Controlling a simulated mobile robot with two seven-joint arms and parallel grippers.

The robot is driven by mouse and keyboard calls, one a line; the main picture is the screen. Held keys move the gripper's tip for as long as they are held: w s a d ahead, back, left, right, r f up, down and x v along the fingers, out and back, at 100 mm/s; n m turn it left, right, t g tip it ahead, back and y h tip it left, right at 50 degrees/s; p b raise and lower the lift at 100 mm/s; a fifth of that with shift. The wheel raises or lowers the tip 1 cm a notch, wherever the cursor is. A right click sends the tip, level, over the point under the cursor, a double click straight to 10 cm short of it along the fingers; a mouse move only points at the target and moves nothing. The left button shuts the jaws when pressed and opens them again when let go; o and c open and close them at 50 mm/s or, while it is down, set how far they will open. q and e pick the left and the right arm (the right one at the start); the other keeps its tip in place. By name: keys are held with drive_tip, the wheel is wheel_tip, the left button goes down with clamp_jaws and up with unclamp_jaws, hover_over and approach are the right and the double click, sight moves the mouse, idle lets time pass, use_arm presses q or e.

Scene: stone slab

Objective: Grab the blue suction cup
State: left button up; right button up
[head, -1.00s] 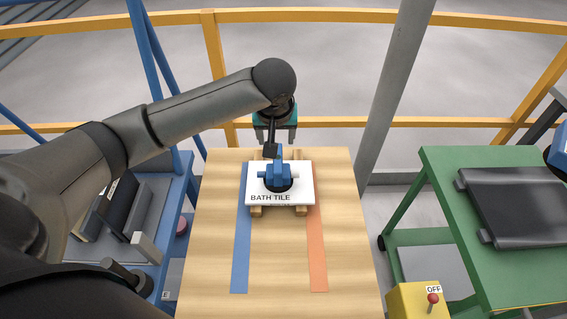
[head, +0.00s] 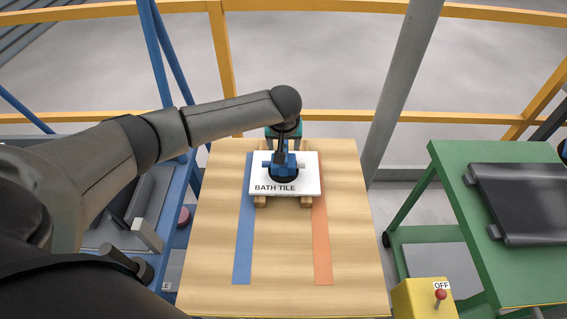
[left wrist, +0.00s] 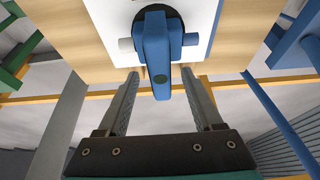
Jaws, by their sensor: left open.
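My right gripper is not in view.
The tile rests on wooden strips on a wooden table (head: 210,270) with a blue stripe (head: 244,240) and an orange stripe (head: 321,240). A green table (head: 480,270) with a dark slab (head: 520,200) stands right. A yellow box (head: 418,300) with a red-knobbed lever is front right.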

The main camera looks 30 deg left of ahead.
use_arm(q)
drive_tip(key=shift+x, duration=0.85)
drive_tip(key=shift+f, duration=0.25)
drive_tip(key=shift+c, duration=0.3)
clamp_jaws()
idle(1.0)
